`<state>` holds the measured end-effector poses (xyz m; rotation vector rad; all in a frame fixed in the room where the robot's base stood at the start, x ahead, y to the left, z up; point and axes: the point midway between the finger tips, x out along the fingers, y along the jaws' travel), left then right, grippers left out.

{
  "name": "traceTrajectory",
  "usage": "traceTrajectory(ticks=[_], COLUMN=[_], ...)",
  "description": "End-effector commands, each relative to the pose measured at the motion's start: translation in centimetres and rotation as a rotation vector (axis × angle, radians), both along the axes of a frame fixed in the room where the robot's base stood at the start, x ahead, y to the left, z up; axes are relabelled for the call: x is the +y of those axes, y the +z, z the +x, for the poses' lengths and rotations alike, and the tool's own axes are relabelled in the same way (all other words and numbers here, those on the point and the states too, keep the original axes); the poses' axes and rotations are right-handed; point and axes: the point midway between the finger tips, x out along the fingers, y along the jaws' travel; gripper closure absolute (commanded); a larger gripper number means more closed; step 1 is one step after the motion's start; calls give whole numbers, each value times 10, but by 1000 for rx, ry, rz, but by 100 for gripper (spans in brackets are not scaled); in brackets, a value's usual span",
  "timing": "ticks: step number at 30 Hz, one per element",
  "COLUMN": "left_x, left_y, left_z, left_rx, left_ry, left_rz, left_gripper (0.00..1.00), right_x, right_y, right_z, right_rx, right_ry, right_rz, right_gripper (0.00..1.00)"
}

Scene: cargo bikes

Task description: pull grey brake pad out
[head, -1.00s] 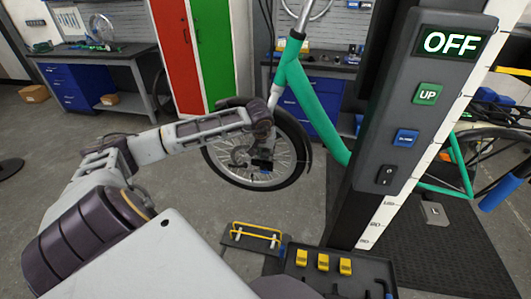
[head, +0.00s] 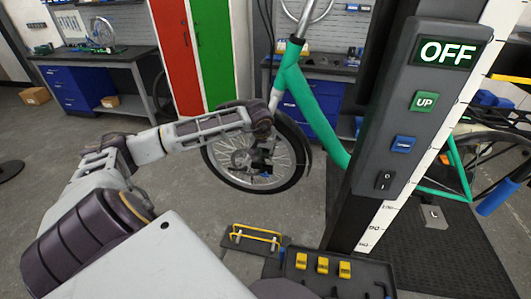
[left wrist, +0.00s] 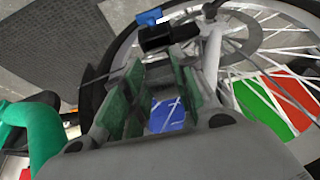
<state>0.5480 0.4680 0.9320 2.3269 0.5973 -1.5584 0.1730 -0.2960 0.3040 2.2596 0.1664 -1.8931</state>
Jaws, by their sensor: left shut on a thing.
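The green bike's front wheel (head: 282,178) stands beyond my left arm. My left gripper (head: 265,152) is in front of this wheel, near its hub, and looks small and dark in the head view. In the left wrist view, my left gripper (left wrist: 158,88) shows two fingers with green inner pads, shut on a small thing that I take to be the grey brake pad. The pad itself is too hidden to make out. A black brake part with a blue piece (left wrist: 166,34) lies just beyond the fingertips, beside the spokes. My right gripper is out of view.
A black lift post with an OFF panel (head: 446,53) stands at the right. A dark tray (head: 372,275) with three yellow blocks (head: 322,265) is low in front, beside a yellow-handled rack (head: 255,238). Workbenches stand behind. The floor left of the wheel is clear.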

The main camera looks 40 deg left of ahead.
Motion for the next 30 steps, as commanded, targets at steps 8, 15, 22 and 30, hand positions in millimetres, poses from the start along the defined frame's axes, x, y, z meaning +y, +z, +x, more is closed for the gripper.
traceTrajectory(ticks=[8,15,22,30], left_x=[1,2,4,5], left_y=[8,13,16,17], left_z=[1,2,3,3], left_rx=[-4,-7,-11,-15], left_ry=[1,3,4,5], left_rz=[3,5,8,11], left_gripper=[100,100,100,100], right_x=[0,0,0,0], right_y=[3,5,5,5], right_z=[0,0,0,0], right_rx=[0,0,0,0], right_ry=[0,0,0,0], right_rz=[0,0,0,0], right_gripper=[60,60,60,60])
